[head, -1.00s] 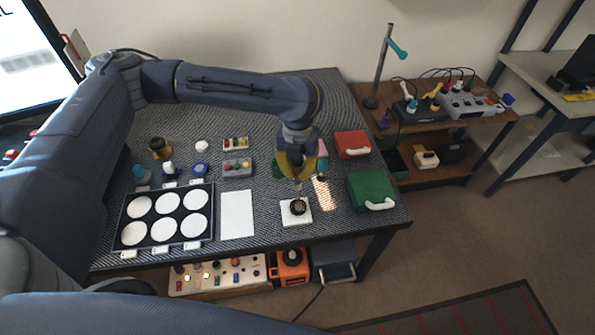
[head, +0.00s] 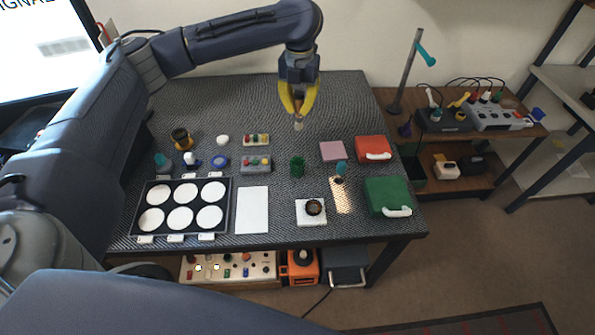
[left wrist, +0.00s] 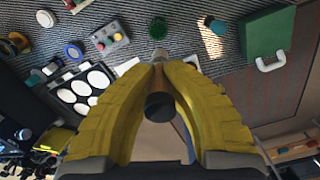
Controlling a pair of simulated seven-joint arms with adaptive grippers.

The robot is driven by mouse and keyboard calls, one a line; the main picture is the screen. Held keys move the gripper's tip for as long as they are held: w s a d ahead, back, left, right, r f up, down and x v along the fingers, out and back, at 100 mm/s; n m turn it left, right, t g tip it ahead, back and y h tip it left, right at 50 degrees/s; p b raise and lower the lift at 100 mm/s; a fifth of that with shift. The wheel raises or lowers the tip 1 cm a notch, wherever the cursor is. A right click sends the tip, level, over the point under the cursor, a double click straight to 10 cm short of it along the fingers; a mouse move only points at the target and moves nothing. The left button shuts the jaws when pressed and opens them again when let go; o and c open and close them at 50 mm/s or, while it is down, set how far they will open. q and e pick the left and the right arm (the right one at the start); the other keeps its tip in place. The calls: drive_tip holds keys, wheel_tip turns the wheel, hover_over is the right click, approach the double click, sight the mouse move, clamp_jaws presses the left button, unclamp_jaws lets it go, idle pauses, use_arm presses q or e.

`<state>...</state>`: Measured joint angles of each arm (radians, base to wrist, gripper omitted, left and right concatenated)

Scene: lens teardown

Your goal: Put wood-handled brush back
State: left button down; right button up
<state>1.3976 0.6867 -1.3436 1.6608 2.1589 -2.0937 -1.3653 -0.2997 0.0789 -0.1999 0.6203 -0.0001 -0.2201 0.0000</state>
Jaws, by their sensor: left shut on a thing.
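My left gripper (head: 298,103) has yellow fingers and is shut on the wood-handled brush (head: 298,125), holding it up in the air over the back middle of the table. In the left wrist view the brush (left wrist: 158,103) sits between the fingers (left wrist: 157,75), its dark round end facing the camera. Its bristles are hard to make out. A green cup (head: 297,166) stands on the table below and in front of the gripper, apart from it; it also shows in the left wrist view (left wrist: 158,28). My right gripper is not in view.
Around the cup are a grey button box (head: 256,164), a pink pad (head: 332,151) and a teal-topped tool (head: 341,170). A dark lens ring lies on a white block (head: 303,217) in front. A red case (head: 373,149) and green case (head: 388,197) stand right. The table's back is clear.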

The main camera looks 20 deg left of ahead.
sight(297, 128)
use_arm(q)
drive_tip(key=shift+a+f, duration=0.2)
drive_tip(key=shift+f, duration=0.05)
drive_tip(key=shift+m, duration=0.3)
wheel_tip(297, 128, down, 20)
drive_tip(key=shift+r, duration=0.15)
idle(0.4)
drive_tip(key=c, duration=2)
unclamp_jaws()
drive_tip(key=o, duration=0.5)
wheel_tip(297, 128, up, 12)
drive_tip(key=shift+s, duration=0.1)
